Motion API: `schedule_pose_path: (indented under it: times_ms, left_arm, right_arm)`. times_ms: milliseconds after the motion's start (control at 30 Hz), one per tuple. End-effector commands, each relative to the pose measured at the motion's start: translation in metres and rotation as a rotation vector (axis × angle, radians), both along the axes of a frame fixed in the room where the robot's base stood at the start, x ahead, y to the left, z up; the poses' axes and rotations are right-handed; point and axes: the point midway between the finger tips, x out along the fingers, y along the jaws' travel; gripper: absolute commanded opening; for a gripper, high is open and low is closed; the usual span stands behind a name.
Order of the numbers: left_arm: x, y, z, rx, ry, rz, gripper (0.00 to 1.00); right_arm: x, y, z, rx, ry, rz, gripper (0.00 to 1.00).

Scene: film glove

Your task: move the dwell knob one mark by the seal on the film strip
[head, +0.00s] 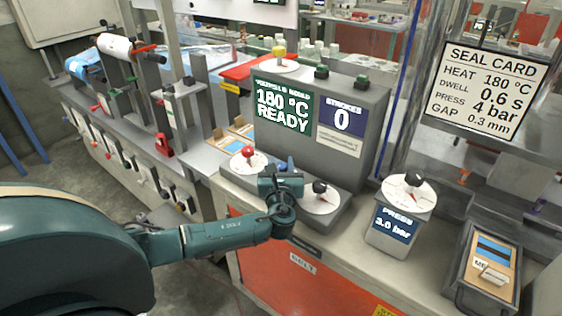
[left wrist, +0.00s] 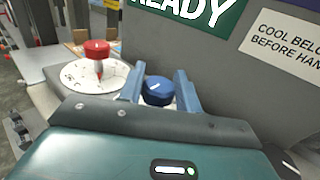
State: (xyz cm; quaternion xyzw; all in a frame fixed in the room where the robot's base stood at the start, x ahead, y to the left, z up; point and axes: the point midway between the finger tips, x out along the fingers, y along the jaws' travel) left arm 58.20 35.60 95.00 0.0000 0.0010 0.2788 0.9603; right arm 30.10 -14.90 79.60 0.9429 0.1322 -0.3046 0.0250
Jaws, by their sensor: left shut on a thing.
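My left gripper (head: 284,170) is at the front of the grey sealing machine, shut on a blue knob (left wrist: 158,90) between the red and black knobs. The left wrist view shows one finger on each side of the blue knob, with a pale pointer line on its top. The blue knob's dial and label are mostly hidden by my gripper, so I cannot read its setting. A card with blue film (head: 494,252) lies in a tray at the far right; I cannot tell whether it is the film strip. My right gripper is not in view.
A red knob (head: 248,152) on a white dial stands left of my gripper, a black knob (head: 320,187) right. The screen (head: 284,110) reads 180 °C READY, strokes 0. The press dial (head: 409,190) shows 3.0 bar. The seal card (head: 486,88) lists dwell 0.6 s, press 4 bar.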

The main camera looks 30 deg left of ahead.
Motion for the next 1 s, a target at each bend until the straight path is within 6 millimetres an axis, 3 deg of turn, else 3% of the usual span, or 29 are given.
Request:
schedule_pose_path:
  times_ms: [567, 600, 833, 1000]
  left_arm:
    - [0.0011, 0.0014, 0.0028, 0.004, -0.006, 0.032, 0.11]
    - [0.0011, 0.0014, 0.0029, 0.004, -0.006, 0.032, 0.36]
    - [0.0007, 0.0007, 0.0017, 0.002, -0.003, 0.031, 0.55]
    - [0.0006, 0.0004, 0.0011, 0.002, -0.003, 0.030, 0.55]
  right_arm:
    - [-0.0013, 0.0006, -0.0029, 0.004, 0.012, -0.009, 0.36]
    - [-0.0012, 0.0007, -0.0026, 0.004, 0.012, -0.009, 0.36]
    - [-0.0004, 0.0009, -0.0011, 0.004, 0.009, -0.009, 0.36]
    - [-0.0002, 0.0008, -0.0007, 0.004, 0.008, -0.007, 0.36]
